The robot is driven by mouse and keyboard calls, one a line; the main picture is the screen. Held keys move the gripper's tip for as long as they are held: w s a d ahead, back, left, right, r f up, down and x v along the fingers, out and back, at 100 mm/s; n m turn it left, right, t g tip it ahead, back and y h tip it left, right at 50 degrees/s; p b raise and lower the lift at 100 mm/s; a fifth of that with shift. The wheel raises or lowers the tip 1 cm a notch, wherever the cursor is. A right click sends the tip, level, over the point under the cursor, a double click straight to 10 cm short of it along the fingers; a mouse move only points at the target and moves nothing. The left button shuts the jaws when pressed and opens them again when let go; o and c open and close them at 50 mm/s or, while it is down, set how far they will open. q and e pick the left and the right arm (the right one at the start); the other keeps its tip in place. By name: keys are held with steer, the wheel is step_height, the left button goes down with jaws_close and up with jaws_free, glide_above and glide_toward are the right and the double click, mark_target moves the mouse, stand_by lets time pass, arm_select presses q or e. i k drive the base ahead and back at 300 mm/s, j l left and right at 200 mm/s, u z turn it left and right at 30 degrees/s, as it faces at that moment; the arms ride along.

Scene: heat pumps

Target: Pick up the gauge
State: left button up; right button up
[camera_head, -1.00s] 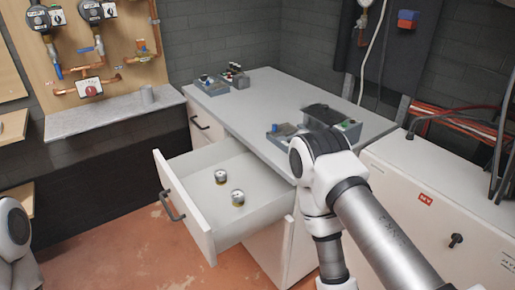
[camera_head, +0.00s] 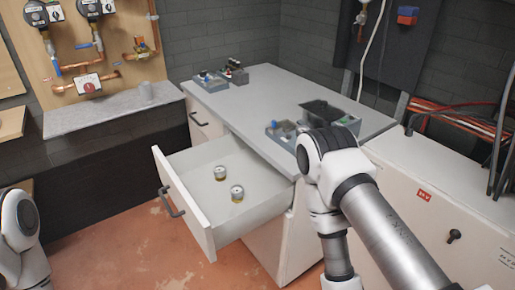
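Two small round gauges with pale faces and brass-coloured bases sit in the open drawer. One gauge (camera_head: 220,173) is nearer the back; the other gauge (camera_head: 237,193) is nearer the front right. They stand apart from each other. The white drawer (camera_head: 205,216) is pulled out of the cabinet. My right arm comes in from the lower right, beside the drawer's right side; its gripper is not visible. Part of my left arm shows at the lower left edge; its gripper is out of view too.
The grey worktop (camera_head: 240,105) above the drawer holds grey bins (camera_head: 216,82) at the back left and a dark open box (camera_head: 325,112) near my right arm. A white cabinet (camera_head: 415,195) stands at the right. The floor (camera_head: 120,245) left of the drawer is clear.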

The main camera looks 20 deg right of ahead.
mark_target(220, 171)
steer(key=i+j+z, duration=0.15)
steer(key=z, duration=0.3)
steer(key=i+j+z, duration=0.1)
steer(key=j+z, duration=0.2)
steer(key=z, duration=0.15)
steer(key=j+z, duration=0.3)
steer(key=z, duration=0.15)
